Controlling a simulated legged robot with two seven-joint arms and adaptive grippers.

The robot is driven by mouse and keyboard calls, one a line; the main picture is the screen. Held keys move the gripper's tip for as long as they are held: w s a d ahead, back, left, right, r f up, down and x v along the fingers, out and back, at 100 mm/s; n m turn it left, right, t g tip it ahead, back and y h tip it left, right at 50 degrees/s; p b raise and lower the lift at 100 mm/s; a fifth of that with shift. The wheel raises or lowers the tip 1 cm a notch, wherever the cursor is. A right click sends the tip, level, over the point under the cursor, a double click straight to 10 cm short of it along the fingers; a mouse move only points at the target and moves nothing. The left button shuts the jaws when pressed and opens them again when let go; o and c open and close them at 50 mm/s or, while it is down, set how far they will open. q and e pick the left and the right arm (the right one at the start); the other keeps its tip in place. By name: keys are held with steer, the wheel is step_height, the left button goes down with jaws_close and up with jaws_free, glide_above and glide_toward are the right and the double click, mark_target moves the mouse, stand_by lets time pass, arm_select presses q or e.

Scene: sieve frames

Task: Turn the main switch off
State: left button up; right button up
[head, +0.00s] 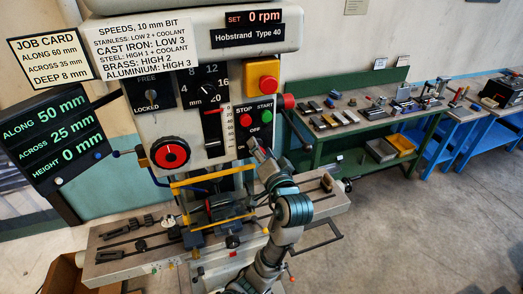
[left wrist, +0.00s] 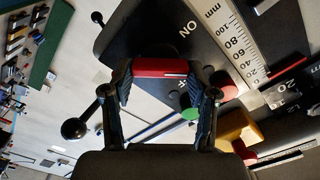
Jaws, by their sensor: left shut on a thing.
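My left gripper (head: 257,150) reaches up to the lower right of the machine's control panel in the head view. In the left wrist view its two fingers (left wrist: 162,85) are shut on a red bar-shaped handle, the main switch (left wrist: 160,68), one finger at each end. A thin pale line runs along the handle. A white ON label (left wrist: 184,29) is printed on the dark panel beside it. In the head view the handle is hidden behind my gripper. I cannot tell from these frames which position the switch points to. My right gripper is not in view.
Just above are the red stop button (head: 245,120) and green start button (head: 265,116), with a yellow box (head: 262,75) higher up. A red-hubbed lever (head: 287,101) stands at the right. The speed display (head: 254,17) reads 0 rpm. A vise (head: 222,207) sits below.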

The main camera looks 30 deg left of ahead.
arm_select(q)
steer(key=shift+w+f+m, duration=0.1)
steer(key=shift+f+m, duration=0.15)
steer(key=shift+m, duration=1.8)
steer(key=shift+f+m, duration=0.2)
steer(key=shift+m, duration=1.85)
steer(key=o, duration=1.2)
steer(key=shift+c, duration=0.2)
steer(key=shift+w, duration=0.15)
steer(key=shift+a, duration=0.1)
